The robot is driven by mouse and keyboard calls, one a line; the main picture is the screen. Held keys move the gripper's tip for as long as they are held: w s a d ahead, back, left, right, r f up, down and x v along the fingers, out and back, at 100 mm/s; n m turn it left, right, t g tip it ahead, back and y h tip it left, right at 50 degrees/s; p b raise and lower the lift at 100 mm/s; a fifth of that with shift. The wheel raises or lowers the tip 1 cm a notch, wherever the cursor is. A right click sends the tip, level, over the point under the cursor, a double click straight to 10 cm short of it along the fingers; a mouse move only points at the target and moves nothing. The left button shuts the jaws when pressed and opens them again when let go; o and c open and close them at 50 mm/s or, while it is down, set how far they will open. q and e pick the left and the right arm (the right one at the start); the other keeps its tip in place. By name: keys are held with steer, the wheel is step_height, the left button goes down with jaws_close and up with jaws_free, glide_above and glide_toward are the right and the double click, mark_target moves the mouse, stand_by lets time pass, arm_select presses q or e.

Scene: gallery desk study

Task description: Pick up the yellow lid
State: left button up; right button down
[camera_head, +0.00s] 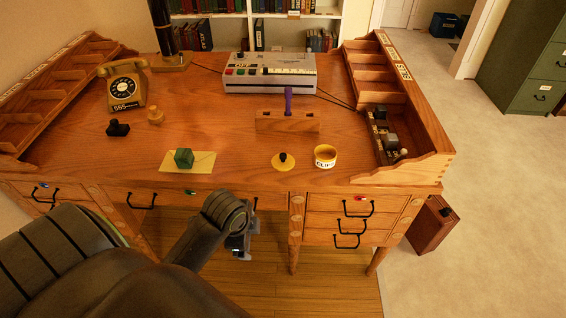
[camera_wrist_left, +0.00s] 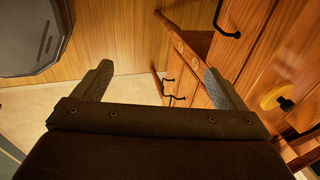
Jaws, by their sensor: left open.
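The yellow lid (camera_head: 275,165), a flat disc with a black knob, lies on the desktop near the front edge, left of the yellow CLIPS cup (camera_head: 325,161). In the left wrist view the lid (camera_wrist_left: 272,98) shows at the right, outside the fingers. My left gripper (camera_head: 238,246) is below the desk's front edge, in front of the drawers and apart from the lid. In the left wrist view its fingers (camera_wrist_left: 158,70) are spread with nothing between them. My right gripper is not in view.
A wooden block with a purple handle (camera_head: 287,122) stands behind the lid. Black drawer handles (camera_head: 358,207) stick out from the desk front. The desktop around the lid is mostly clear.

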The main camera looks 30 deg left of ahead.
arm_select(q)
steer(key=w+a+r+m, duration=0.3)
steer(key=w+r+m, duration=0.6)
steer(key=w+m, duration=0.2)
steer(key=w+a+r+m, duration=0.3)
steer(key=w+r+m, duration=0.6)
steer(key=w+m, duration=0.15)
steer(key=b, duration=0.5)
glide_toward(283, 155)
steer(key=f, duration=0.1)
steer(key=w+f, duration=0.1)
steer(key=f+m, duration=0.1)
steer(key=shift+w+a+f+g, duration=0.15)
steer(key=shift+a+f+g, duration=0.15)
steer(key=shift+a, duration=0.1)
steer(key=shift+d+p+x, duration=0.2)
steer(key=shift+p+x, duration=0.2)
steer(key=shift+x, duration=2.8)
steer(key=shift+w, duration=0.1)
steer(key=c, duration=1)
